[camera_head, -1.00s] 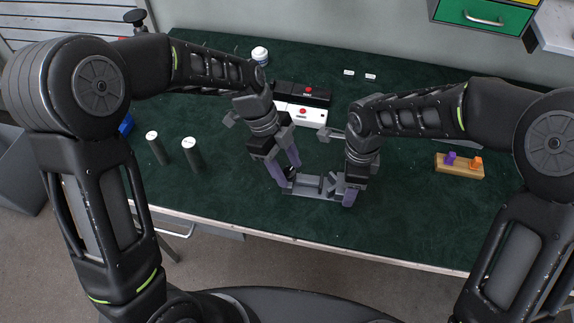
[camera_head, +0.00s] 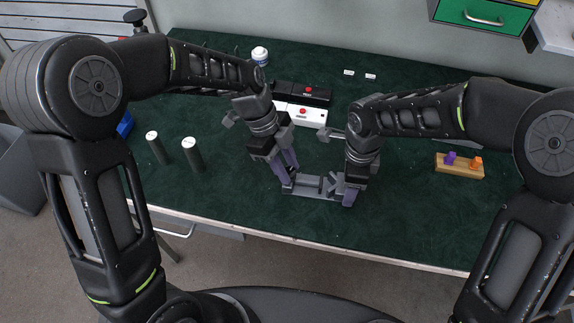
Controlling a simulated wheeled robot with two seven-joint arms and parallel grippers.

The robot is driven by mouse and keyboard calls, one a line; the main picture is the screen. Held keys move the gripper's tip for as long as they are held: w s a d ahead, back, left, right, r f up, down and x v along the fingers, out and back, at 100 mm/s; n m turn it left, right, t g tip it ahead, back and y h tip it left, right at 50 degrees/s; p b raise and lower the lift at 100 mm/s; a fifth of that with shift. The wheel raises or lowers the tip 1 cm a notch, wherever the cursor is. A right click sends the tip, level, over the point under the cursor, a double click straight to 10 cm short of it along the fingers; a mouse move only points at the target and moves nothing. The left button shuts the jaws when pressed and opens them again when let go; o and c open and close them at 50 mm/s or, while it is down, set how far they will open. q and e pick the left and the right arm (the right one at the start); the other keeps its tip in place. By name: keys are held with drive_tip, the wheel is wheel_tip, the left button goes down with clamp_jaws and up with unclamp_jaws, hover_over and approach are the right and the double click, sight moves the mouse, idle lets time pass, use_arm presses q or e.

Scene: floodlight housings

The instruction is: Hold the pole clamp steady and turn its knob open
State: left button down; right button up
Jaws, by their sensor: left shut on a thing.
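The grey pole clamp (camera_head: 308,186) lies on the dark green table top near its front edge, between my two grippers. My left gripper (camera_head: 288,186) is shut on the left end of the clamp, with its purple fingers pointing down. The clamp's knob (camera_head: 337,183) is a grey cross-like shape at the right end of the clamp. My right gripper (camera_head: 347,192) is at the knob, its purple fingertips low beside it. Whether its fingers touch or grip the knob is too small to tell.
Two dark cylinders (camera_head: 193,155) with white tops stand at left. A white box (camera_head: 305,114) and a black box (camera_head: 310,95), each with a red button, lie behind the grippers. A wooden block (camera_head: 459,166) with purple and orange pegs is at right. A white jar (camera_head: 260,55) stands at the back.

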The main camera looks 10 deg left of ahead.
use_arm(q)
drive_tip(key=shift+n, duration=0.4)
drive_tip(key=n+t, duration=0.1)
drive_tip(key=n, duration=0.2)
drive_tip(key=n+t, duration=0.1)
drive_tip(key=n, duration=0.2)
drive_tip(key=shift+s+t, duration=0.2)
drive_tip(key=shift+t, duration=0.1)
drive_tip(key=n+t, duration=0.1)
drive_tip(key=n, duration=0.2)
drive_tip(key=shift+s+d+n+y, duration=0.1)
drive_tip(key=shift+n+y, duration=0.2)
drive_tip(key=shift+n, duration=0.1)
drive_tip(key=n+t+y, duration=0.1)
drive_tip(key=n, duration=0.2)
drive_tip(key=shift+s+d+n, duration=0.1)
drive_tip(key=shift+n, duration=0.2)
drive_tip(key=n+y, duration=0.1)
drive_tip(key=n, duration=0.2)
drive_tip(key=n+t+y, duration=0.1)
drive_tip(key=n, duration=0.2)
drive_tip(key=shift+d+n, duration=0.15)
drive_tip(key=shift+n, duration=0.15)
drive_tip(key=shift+n+y, duration=1.2)
drive_tip(key=shift+n, duration=1.4)
drive_tip(key=shift+d+n+y, duration=0.1)
drive_tip(key=shift+n+y, duration=0.2)
drive_tip(key=shift+n, duration=0.5)
